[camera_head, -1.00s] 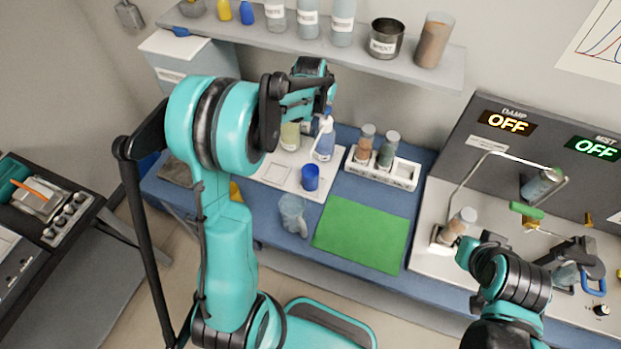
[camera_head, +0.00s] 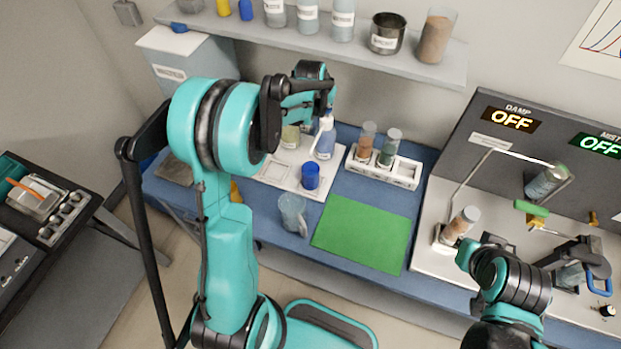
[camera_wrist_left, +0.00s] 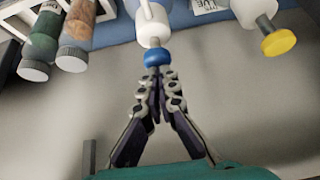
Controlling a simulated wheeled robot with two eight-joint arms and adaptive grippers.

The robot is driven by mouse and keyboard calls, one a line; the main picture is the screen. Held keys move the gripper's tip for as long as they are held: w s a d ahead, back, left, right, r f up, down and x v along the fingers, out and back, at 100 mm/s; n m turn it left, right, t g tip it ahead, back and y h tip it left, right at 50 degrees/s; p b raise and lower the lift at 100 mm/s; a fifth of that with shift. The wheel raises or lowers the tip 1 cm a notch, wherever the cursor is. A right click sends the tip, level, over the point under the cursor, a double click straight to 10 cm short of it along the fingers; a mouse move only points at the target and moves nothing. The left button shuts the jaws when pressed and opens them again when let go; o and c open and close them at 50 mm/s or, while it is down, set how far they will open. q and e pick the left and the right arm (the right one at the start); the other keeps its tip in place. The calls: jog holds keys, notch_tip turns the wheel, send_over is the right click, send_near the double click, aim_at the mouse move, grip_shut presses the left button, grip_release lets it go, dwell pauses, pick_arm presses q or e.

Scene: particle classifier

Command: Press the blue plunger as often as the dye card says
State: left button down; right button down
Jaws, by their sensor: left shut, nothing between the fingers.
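The blue plunger (camera_wrist_left: 157,57) tops a white pump neck (camera_wrist_left: 153,28) in the left wrist view. In the head view its bottle (camera_head: 325,143) holds blue liquid and stands upright on the white tray (camera_head: 318,193). My left gripper (camera_wrist_left: 160,80) is shut and empty, its fingertips lined up with the plunger cap. I cannot tell whether they touch it. A partly cut-off label reading "BLUE" (camera_wrist_left: 208,4) shows at the wrist view's top edge. I cannot make out a number on any dye card.
A pump with a yellow cap (camera_wrist_left: 278,42) is beside the blue one. A blue cup (camera_head: 310,177), a clear jug (camera_head: 292,212) and a white rack with two jars (camera_head: 402,174) stand nearby. The green mat (camera_head: 362,234) is clear. A shelf (camera_head: 300,40) hangs above.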

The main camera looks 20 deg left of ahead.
pick_arm(q)
jog(key=shift+f+b, duration=0.45)
jog(key=shift+f, duration=0.25)
jog(key=shift+r, duration=0.25)
jog(key=shift+r+p, duration=1.25)
jog(key=shift+r, duration=0.45)
jog(key=shift+r, duration=0.1)
notch_tip(320, 180, up, 5)
jog(key=p, duration=0.3)
jog(key=shift+s, duration=0.1)
